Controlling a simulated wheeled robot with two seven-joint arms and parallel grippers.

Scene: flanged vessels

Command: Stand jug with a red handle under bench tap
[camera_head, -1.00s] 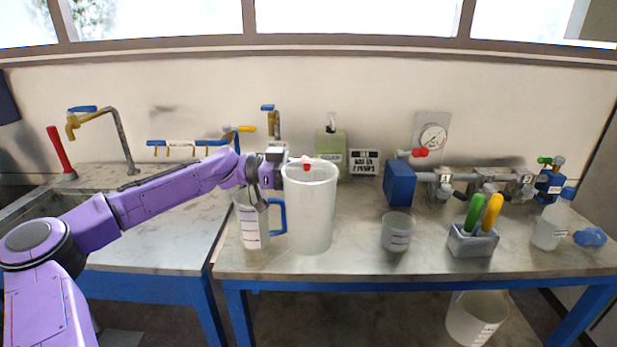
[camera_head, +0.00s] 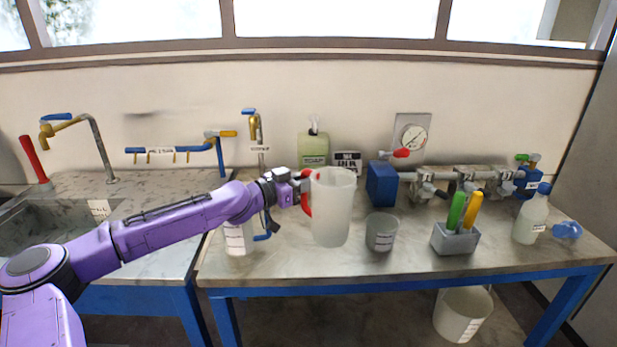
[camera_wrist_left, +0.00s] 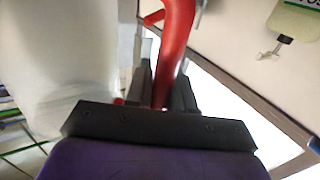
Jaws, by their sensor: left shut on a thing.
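The jug with a red handle (camera_head: 334,212) is a tall, frosted, upright vessel at the front left of the bench. Its red handle (camera_head: 306,196) faces left, towards my arm. My left gripper (camera_head: 290,186) is shut on this handle. In the left wrist view the red handle (camera_wrist_left: 176,40) runs between the dark fingers (camera_wrist_left: 164,85), with the pale jug body (camera_wrist_left: 65,60) at the left. I cannot tell whether the jug's base touches the bench. A gold tap with a blue lever (camera_head: 254,127) stands at the back of the bench, left of the jug. My right gripper is out of view.
A blue-handled jug (camera_head: 238,239) stands partly behind my arm. A small beaker (camera_head: 382,233) is close to the red-handled jug's right. A soap bottle (camera_head: 313,149) stands behind. The sink tap (camera_head: 70,123) is far left. A marker holder (camera_head: 455,240) stands at right.

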